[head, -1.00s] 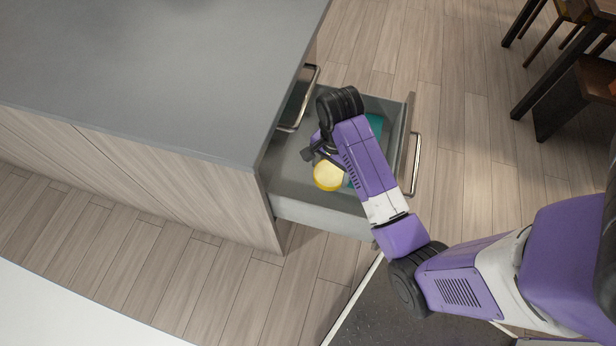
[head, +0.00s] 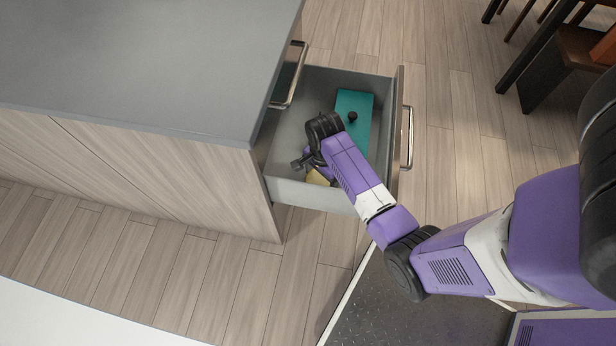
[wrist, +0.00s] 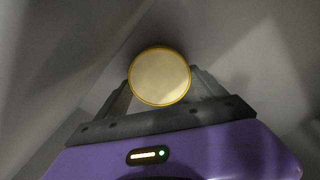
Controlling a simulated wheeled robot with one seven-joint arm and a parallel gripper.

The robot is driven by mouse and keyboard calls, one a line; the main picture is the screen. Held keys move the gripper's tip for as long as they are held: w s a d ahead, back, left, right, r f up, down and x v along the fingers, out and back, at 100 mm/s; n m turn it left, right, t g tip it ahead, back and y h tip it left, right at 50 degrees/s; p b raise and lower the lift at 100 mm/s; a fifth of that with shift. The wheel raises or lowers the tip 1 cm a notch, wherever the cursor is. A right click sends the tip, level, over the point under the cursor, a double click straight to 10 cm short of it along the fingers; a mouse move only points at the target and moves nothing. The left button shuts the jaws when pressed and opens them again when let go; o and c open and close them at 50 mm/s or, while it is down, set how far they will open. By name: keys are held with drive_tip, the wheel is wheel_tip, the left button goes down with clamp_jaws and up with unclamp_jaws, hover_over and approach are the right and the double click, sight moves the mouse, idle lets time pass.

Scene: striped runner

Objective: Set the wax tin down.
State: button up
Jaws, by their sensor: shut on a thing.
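The wax tin is a round tin with a pale cream face and a yellow rim, seen in the wrist view (wrist: 160,76). In the head view only part of the wax tin (head: 317,178) shows below my gripper (head: 309,166). My gripper is shut on the tin, with a finger on each side of it in the wrist view (wrist: 162,92). It is inside the open drawer (head: 290,110), near the drawer's front-left corner. Whether the tin touches the drawer floor is hidden.
A teal box or lid with a black knob (head: 356,108) lies in the right part of the drawer. The drawer's back-left floor is bare. The grey countertop (head: 150,60) overhangs at left. The drawer handle (head: 407,138) is at right.

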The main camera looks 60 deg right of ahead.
sight(308, 177)
drive_tip(key=w, duration=0.1)
drive_tip(key=w+a, duration=0.1)
drive_tip(key=w, duration=0.2)
drive_tip(key=shift+w+a, duration=0.1)
drive_tip(key=shift+a, duration=0.2)
drive_tip(key=shift+s+d+f+b, duration=0.1)
drive_tip(key=shift+s+f+b, duration=0.15)
drive_tip(key=shift+f, duration=0.3)
drive_tip(key=shift+f, duration=0.1)
drive_tip(key=o, duration=1.6)
drive_tip(key=shift+o, duration=0.2)
wheel_tip(308, 177, up, 12)
drive_tip(key=p, duration=0.2)
drive_tip(key=shift+d, duration=0.1)
